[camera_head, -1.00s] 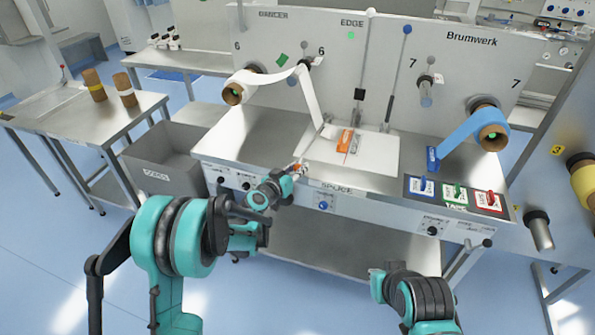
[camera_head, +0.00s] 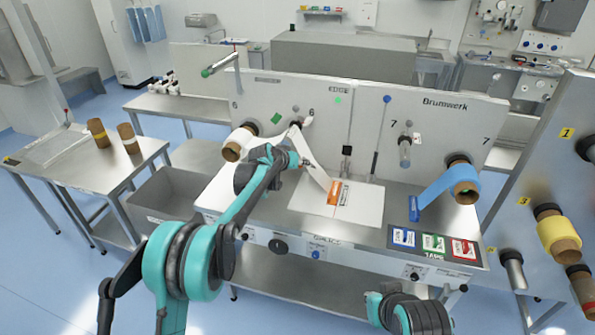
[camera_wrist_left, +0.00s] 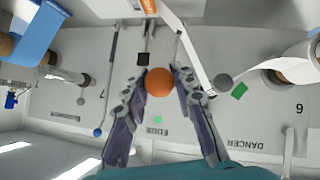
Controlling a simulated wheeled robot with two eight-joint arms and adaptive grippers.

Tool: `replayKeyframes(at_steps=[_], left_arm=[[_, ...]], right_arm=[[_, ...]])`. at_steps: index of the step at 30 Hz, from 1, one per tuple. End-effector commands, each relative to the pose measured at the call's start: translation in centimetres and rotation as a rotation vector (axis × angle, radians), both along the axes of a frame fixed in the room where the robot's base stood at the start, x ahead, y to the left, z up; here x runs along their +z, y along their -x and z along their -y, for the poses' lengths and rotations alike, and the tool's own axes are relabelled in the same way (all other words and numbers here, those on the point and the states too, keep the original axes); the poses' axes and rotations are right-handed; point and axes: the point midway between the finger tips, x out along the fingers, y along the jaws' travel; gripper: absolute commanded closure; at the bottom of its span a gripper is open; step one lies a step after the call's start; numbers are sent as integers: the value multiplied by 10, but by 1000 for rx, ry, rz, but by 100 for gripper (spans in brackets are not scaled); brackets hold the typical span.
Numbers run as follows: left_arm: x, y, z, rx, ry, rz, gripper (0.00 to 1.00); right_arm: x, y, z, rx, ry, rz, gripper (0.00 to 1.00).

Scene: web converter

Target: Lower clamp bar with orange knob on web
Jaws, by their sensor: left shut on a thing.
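The orange knob (camera_wrist_left: 159,82) is a round ball between the fingers of my left gripper (camera_wrist_left: 160,78) in the wrist view, and the gripper is shut on it. In the head view the left gripper (camera_head: 302,160) is above the left part of the splice table, and the knob cannot be made out. The clamp bar itself cannot be made out either. The white web (camera_head: 315,165) comes off the left roll (camera_head: 238,143), passes a roller and slants down to the white splice plate (camera_head: 362,207). My right gripper does not show.
An orange object (camera_head: 334,192) lies on the plate by the web's end. A blue web (camera_head: 435,192) hangs from the right roll (camera_head: 463,176). Blue, green and red tape blocks (camera_head: 433,242) are at the front right. A grey bin (camera_head: 170,195) stands to the left.

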Motion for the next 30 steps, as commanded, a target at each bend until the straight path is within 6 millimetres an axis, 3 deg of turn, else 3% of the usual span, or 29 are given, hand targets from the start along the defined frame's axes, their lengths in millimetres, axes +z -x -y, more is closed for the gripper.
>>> replayKeyframes(at_steps=[3,16,17,19,30], left_arm=[[8,-6,1,1,1,4,100],[9,-8,2,1,2,5,100],[9,-8,2,1,2,5,72],[9,-8,2,1,2,5,54],[11,-5,0,1,1,3,53]], right_arm=[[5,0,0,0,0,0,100],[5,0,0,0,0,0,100],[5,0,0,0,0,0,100],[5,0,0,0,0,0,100],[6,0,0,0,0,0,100]])
